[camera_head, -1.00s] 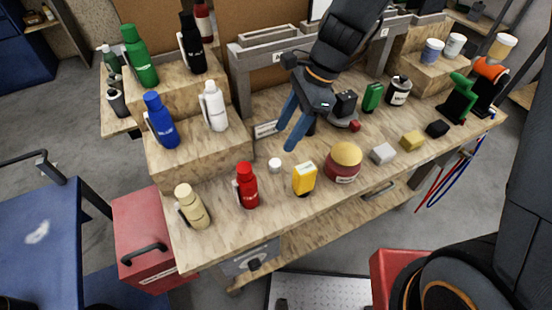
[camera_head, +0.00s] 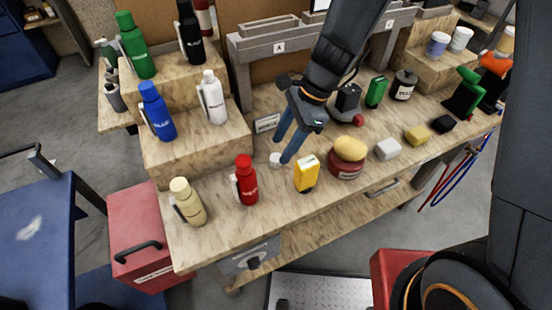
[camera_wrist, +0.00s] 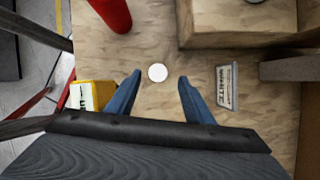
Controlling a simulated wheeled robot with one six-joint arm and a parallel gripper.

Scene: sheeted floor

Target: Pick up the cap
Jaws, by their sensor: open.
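The cap (camera_head: 276,159) is a small white round piece lying on the wooden workbench, partly beside a blue fingertip in the head view. In the wrist view the cap (camera_wrist: 158,73) shows as a white disc just ahead of the fingertips, a little left of midway between them. My gripper (camera_head: 283,150) has two blue fingers pointing down at the bench. In the wrist view my gripper (camera_wrist: 159,78) is open, with nothing between its fingers. The exact height of the fingertips above the bench is hard to tell.
A red bottle (camera_head: 246,181) stands left of the cap, and a yellow box (camera_head: 306,174) stands to its right. A red jar with a yellow top (camera_head: 347,157) is further right. A wooden step (camera_head: 196,155) and a small label plate (camera_wrist: 224,86) lie close by.

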